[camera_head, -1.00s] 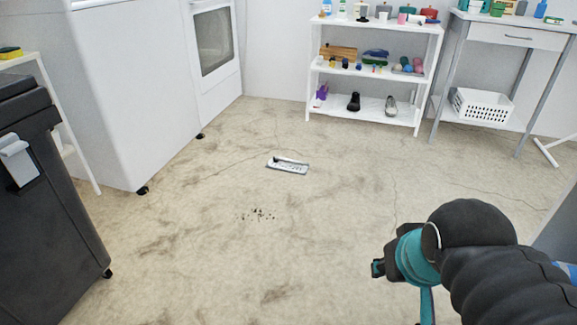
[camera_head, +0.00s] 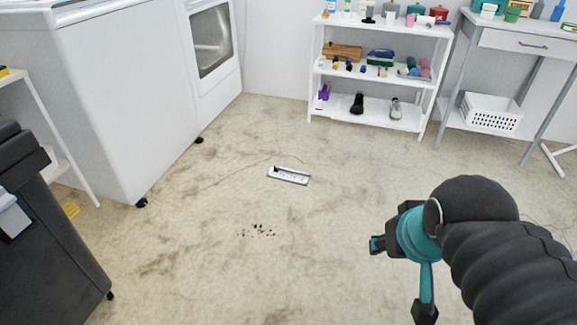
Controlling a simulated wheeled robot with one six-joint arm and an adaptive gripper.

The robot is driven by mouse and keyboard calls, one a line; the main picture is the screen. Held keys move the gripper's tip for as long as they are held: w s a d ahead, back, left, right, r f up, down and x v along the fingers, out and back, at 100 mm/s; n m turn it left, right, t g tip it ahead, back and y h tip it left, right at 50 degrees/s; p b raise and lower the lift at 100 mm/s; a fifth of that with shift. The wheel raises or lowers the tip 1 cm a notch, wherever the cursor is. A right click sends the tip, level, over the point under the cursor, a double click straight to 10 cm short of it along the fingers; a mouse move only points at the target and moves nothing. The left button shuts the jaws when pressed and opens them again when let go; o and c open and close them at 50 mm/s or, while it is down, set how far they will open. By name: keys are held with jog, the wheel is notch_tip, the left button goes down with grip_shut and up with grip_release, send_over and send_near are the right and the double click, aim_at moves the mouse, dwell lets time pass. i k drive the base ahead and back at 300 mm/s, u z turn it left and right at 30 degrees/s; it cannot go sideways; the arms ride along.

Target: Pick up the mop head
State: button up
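A flat, white-grey rectangular piece (camera_head: 289,176) lies on the floor near the middle of the view; it looks like the mop head. A small dark part stands at its left end. My gripper (camera_head: 378,245) seems to be the dark end beyond the teal wrist at the lower right. It is above the floor, nearer to me and to the right of the mop head, clearly apart from it. Its fingers are too small and turned away to tell open from shut. I see nothing held in it.
Dark crumbs (camera_head: 257,231) lie in front of the mop head. A white shelf (camera_head: 372,121) and grey table (camera_head: 480,38) stand behind.

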aim_at(287, 174)
jog(key=i, duration=2.4)
jog(key=u, duration=0.15)
